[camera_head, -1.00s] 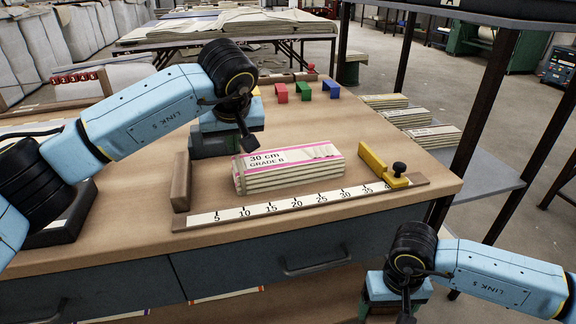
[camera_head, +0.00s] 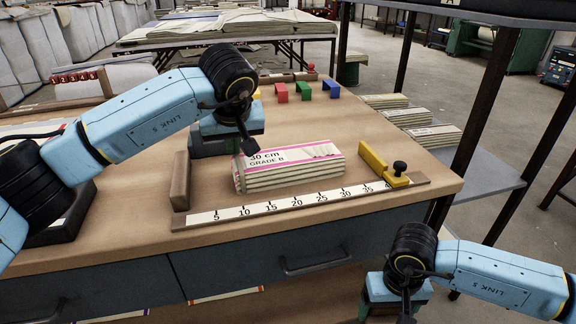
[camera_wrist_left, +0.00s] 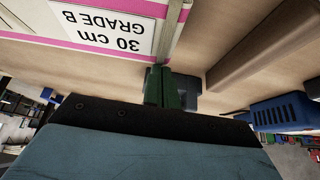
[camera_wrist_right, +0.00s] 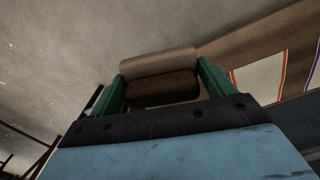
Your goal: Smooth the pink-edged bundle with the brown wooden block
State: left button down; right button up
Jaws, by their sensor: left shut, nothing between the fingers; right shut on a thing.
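The pink-edged bundle (camera_head: 290,170) is a stack of folded cream cloth on the bench, with a "30 cm GRADE B" label; its upper layer looks uneven at the right end. My left gripper (camera_head: 213,146) is shut and empty, just behind the bundle's left end. In the left wrist view its green fingers (camera_wrist_left: 163,88) are together beside the bundle's pink edge (camera_wrist_left: 95,42). My right gripper (camera_head: 372,298) is low in front of the bench, away from the bundle. In the right wrist view it is shut on the brown wooden block (camera_wrist_right: 160,86). The head view does not show that block clearly.
A ruler strip (camera_head: 300,204) runs along the bench's front edge, with a brown end stop (camera_head: 181,181) at left and a yellow stop (camera_head: 384,168) at right. Red (camera_head: 281,92), green (camera_head: 303,90) and blue (camera_head: 331,88) pieces stand behind.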

pick_arm(q)
jog(key=shift+r, duration=0.1)
pick_arm(e)
jog(key=shift+r, duration=0.1)
pick_arm(q)
notch_tip(320, 180, up, 6)
jog(key=p, duration=0.5)
pick_arm(e)
notch_tip(320, 180, up, 5)
jog(key=shift+r, duration=0.1)
